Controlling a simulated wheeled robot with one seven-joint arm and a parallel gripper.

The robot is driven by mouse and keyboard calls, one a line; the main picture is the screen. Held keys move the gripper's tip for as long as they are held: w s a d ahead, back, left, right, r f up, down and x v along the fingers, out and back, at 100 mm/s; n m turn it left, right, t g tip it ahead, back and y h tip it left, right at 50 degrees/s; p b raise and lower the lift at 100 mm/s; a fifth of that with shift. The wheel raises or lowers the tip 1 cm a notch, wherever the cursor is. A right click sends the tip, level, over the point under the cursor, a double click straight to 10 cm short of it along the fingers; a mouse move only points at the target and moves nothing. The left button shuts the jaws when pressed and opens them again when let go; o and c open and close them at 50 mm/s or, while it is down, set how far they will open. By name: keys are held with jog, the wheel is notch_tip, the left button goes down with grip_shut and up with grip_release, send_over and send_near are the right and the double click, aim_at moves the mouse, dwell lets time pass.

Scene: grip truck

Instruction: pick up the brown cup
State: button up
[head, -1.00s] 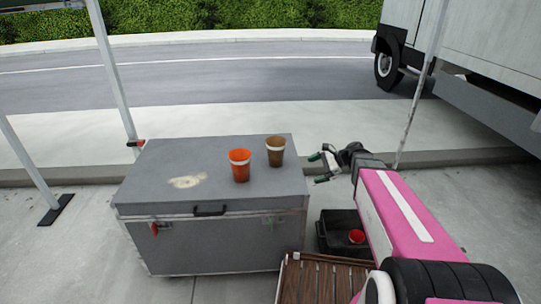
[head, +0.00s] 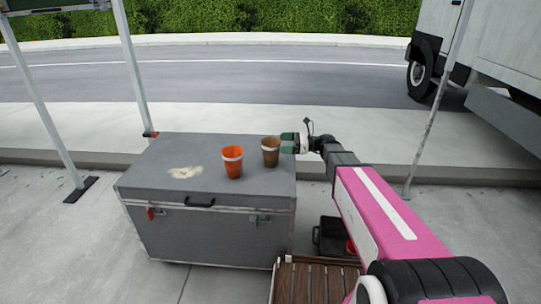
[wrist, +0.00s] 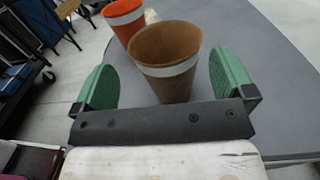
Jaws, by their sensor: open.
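The brown cup (head: 270,152) stands upright near the right edge of the grey case's top, with a pale band below its rim. In the wrist view the brown cup (wrist: 165,62) is between the two green finger pads. My gripper (head: 288,143) is open at the cup's right side, reaching in from the right. The wrist view shows my gripper (wrist: 166,80) with a finger on each side of the cup and a gap on both sides. The cup's base is partly hidden by the gripper's dark bar.
An orange cup (head: 232,162) stands just left of the brown cup, also in the wrist view (wrist: 125,20). The grey case (head: 225,198) has a pale stain on top. A black crate (head: 330,236), a wooden slatted surface (head: 312,284) and thin poles (head: 132,65) are nearby.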

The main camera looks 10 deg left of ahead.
aim_at(273, 142)
jog(key=shift+a, duration=2.7)
jog(key=c, duration=1)
